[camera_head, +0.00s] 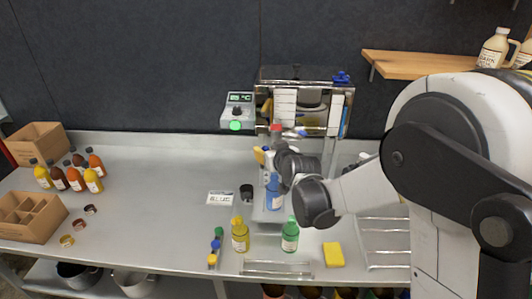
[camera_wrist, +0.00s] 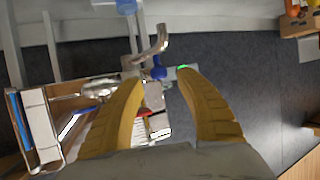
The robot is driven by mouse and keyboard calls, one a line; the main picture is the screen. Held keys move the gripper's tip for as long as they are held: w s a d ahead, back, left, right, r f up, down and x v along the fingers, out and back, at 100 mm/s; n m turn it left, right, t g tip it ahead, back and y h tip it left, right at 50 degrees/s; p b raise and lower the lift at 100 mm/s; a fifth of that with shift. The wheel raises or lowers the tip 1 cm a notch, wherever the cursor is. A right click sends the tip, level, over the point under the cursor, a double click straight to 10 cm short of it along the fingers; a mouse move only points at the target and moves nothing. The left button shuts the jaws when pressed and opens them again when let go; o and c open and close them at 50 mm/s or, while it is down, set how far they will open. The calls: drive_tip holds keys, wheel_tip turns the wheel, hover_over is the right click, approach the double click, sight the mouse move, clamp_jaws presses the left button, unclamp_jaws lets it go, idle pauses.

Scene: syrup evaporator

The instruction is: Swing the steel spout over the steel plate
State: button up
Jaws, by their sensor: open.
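A bent steel spout (camera_wrist: 160,40) shows in the wrist view, beyond my fingertips, with a blue knob (camera_wrist: 158,72) close beside its lower end. My gripper (camera_wrist: 163,78) is open, its two yellow fingers spread with nothing visibly held between them. The spout lies just past the gap, and I cannot tell whether a finger touches it. In the head view my arm covers part of this area, and I cannot make out the spout clearly.
A steel cabinet (camera_head: 347,88) stands at the back wall beside a control box (camera_head: 237,111). A yellow bottle (camera_head: 240,235), a green bottle (camera_head: 290,236) and a yellow sponge (camera_head: 333,255) stand near the front edge. The bench's left middle is clear.

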sight(266, 148)
drive_tip(key=shift+b+x, duration=0.3)
drive_tip(key=shift+x, duration=1.2)
clamp_jaws()
drive_tip(key=shift+d, duration=0.1)
